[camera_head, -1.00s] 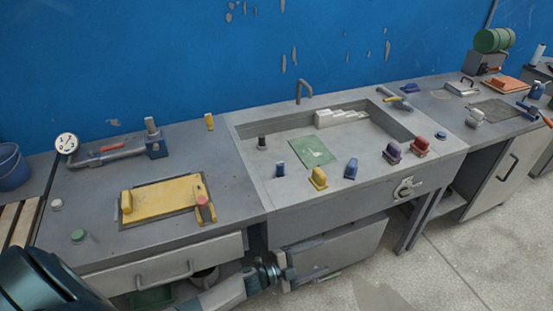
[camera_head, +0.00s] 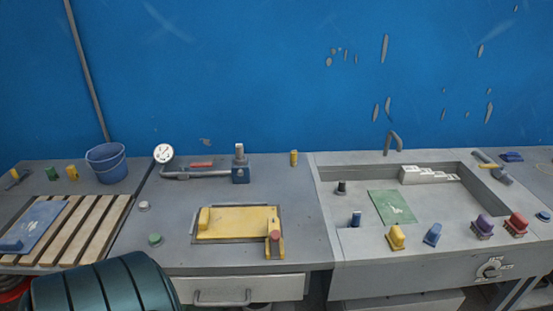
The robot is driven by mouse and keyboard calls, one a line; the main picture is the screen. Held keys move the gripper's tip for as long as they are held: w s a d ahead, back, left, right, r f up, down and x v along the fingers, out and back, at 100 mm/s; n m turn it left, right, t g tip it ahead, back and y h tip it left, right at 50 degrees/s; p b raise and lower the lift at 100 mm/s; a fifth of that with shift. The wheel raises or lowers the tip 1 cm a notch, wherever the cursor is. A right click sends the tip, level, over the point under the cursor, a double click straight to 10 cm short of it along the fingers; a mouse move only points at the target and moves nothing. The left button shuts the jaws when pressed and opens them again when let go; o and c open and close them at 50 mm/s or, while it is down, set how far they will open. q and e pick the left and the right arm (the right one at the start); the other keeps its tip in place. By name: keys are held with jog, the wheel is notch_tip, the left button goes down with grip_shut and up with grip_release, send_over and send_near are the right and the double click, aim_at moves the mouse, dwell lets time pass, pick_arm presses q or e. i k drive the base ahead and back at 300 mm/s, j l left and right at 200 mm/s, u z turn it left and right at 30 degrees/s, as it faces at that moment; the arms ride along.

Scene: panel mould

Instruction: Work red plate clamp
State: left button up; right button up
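A yellow plate (camera_head: 238,222) lies in a dark recess on the grey bench left of the sink. At its lower right corner stands a small clamp (camera_head: 275,246) with a yellow body and a red knob (camera_head: 275,235). It stands upright and appears to overlap the plate's edge; I cannot tell whether it is pressed down. A dark teal part of my arm fills the lower left. Neither of my grippers is in view.
The sink (camera_head: 460,244) is at right, with yellow, blue, purple and red blocks (camera_head: 517,225) along its front. A gauge and pipe (camera_head: 200,174) stand behind the plate. A blue bucket (camera_head: 107,163) and slatted wooden rack (camera_head: 97,215) are at left. A drawer (camera_head: 250,289) is below.

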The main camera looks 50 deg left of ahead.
aim_at(275, 234)
jog(key=i+l, duration=0.4)
jog(key=i, duration=0.2)
jog(key=i+l, duration=0.45)
jog(key=i+u, duration=0.1)
jog(key=u, duration=2.65)
